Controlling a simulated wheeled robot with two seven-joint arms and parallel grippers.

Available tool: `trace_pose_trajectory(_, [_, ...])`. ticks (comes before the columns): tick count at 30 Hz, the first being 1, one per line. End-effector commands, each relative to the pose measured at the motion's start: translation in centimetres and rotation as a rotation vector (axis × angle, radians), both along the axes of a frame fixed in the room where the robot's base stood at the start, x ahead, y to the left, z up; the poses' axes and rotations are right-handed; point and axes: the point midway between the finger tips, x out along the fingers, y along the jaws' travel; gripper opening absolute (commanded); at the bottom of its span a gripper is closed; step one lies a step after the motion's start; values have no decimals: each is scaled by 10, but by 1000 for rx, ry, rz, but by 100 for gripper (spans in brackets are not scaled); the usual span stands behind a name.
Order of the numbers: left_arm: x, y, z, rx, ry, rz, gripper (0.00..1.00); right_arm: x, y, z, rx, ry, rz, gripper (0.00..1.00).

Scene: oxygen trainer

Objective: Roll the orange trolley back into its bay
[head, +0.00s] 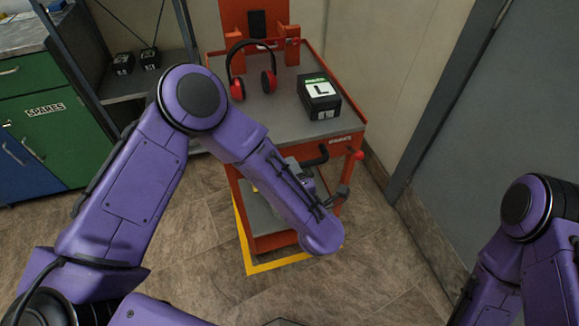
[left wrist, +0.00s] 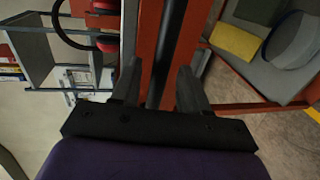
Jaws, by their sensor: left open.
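The orange trolley (head: 258,243) stands against the back wall, with a grey top and a lower tray. Its black handle (head: 317,156) is on the front edge. A yellow floor line (head: 247,252) shows along its left and front sides; the rest is hidden. My left arm crosses in front of the trolley, and its gripper is mostly hidden in the head view. In the left wrist view my left gripper (left wrist: 160,82) is open, its fingers on either side of a black bar (left wrist: 168,50) by the orange front. Contact is unclear. My right gripper is out of view.
Red-and-black ear defenders (head: 238,88) and a black box marked L (head: 319,95) are on the trolley top. A grey door (head: 497,110) and wall are at right. Green and blue cabinets (head: 45,130) and a shelf (head: 130,90) are at left. Tiled floor is free in front.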

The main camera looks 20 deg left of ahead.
Motion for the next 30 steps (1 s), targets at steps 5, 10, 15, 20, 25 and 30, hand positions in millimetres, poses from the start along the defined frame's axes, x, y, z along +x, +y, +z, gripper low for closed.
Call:
trace_pose_trajectory(5, [18,12,-4,0,1,1,44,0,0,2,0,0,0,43])
trace_pose_trajectory(10, [21,14,-6,1,1,-1,44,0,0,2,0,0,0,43])
trace_pose_trajectory(15, [20,14,-5,1,1,-1,28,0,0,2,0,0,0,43])
trace_pose_trajectory(20, [20,14,-5,1,1,-1,0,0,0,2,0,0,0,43])
trace_pose_trajectory(25, [21,15,-6,2,1,0,0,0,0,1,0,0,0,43])
trace_pose_trajectory(30, [30,22,-5,2,0,3,0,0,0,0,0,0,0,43])
